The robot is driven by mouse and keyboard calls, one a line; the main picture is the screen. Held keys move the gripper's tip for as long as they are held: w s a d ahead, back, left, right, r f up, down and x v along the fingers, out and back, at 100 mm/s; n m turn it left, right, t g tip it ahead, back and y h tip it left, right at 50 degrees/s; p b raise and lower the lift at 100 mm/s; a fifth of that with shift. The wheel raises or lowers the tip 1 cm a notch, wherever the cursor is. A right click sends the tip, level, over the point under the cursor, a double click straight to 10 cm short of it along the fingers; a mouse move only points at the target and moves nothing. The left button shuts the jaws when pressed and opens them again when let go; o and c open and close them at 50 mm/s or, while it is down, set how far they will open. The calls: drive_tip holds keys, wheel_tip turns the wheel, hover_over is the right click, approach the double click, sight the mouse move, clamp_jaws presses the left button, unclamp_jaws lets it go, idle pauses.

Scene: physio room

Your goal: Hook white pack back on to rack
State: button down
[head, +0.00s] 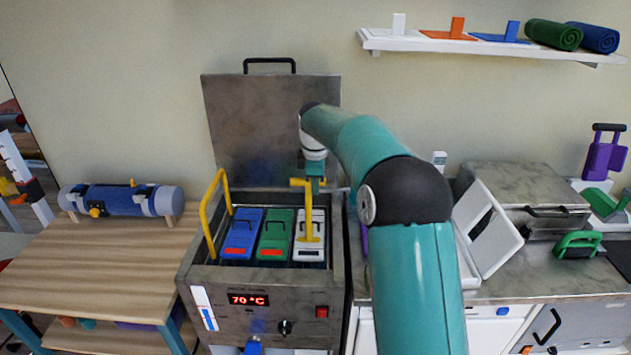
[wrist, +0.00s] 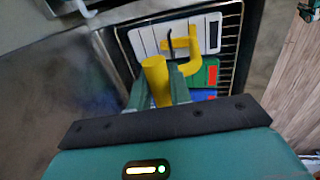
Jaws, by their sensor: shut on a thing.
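The white pack (head: 318,226) sits at the right end of the row in the open steel tank, beside the green pack (head: 276,233) and blue pack (head: 242,233). My gripper (head: 313,184) is above the white pack, shut on a yellow hook tool (head: 310,212). In the wrist view the fingers (wrist: 158,92) close around its yellow shaft (wrist: 157,72). The tool's bent yellow end lies over the white pack (wrist: 147,40), close to a thin black loop; I cannot tell whether they are engaged. The wire rack (wrist: 233,40) shows at the tank's edge.
A yellow handle (head: 215,203) rises at the tank's left. The raised lid (head: 255,125) stands behind. The front display (head: 248,300) reads 70 °C. A wooden table (head: 80,260) is left; a steel counter (head: 560,270) with a white-framed panel (head: 485,232) is right.

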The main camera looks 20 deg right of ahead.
drive_tip(key=s+a, duration=0.2)
drive_tip(key=s, duration=0.4)
drive_tip(key=shift+s, duration=0.25)
idle(1.1)
wheel_tip(320, 180, up, 11)
idle(1.5)
drive_tip(key=shift+d, duration=0.1)
